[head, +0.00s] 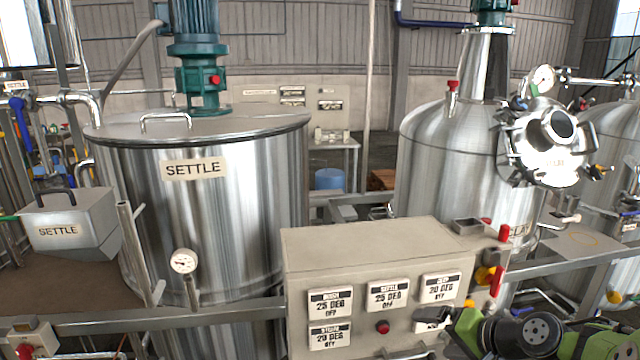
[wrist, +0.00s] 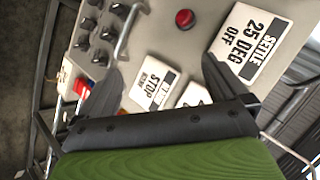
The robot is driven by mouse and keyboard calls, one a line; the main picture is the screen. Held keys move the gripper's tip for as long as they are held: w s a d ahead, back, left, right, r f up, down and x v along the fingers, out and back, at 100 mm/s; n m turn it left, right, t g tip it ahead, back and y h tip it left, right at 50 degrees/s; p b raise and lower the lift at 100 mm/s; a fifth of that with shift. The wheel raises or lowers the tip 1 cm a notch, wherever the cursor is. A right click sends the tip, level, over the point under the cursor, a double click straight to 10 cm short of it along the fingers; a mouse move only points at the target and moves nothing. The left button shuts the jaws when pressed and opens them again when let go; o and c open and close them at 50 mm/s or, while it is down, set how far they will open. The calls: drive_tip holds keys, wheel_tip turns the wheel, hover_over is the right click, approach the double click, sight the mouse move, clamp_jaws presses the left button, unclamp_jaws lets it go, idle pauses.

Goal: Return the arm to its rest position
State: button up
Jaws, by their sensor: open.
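My gripper (wrist: 162,78) is open in the wrist view, with its two dark fingers spread apart and nothing held between them. I cannot tell whether the fingers touch the box.
A steel tank marked "SETTLE" (head: 255,190) stands at left and another steel tank (head: 435,140) behind the box at right. A metal rail (head: 220,312) runs in front. Red handles (head: 498,275) stick up at the box's right end, close to my arm.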

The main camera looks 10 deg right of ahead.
drive_tip(key=s+a+r+n+g+h, duration=0.35)
drive_tip(key=s+a+n, duration=0.25)
drive_tip(key=s+a, duration=0.6)
drive_tip(key=s+a+r+n, duration=0.1)
drive_tip(key=s+a+n, duration=0.1)
drive_tip(key=s, duration=0.9)
drive_tip(key=shift+s+a+r+h, duration=0.15)
drive_tip(key=shift+s+a+h, duration=0.1)
drive_tip(key=shift+a+h, duration=0.35)
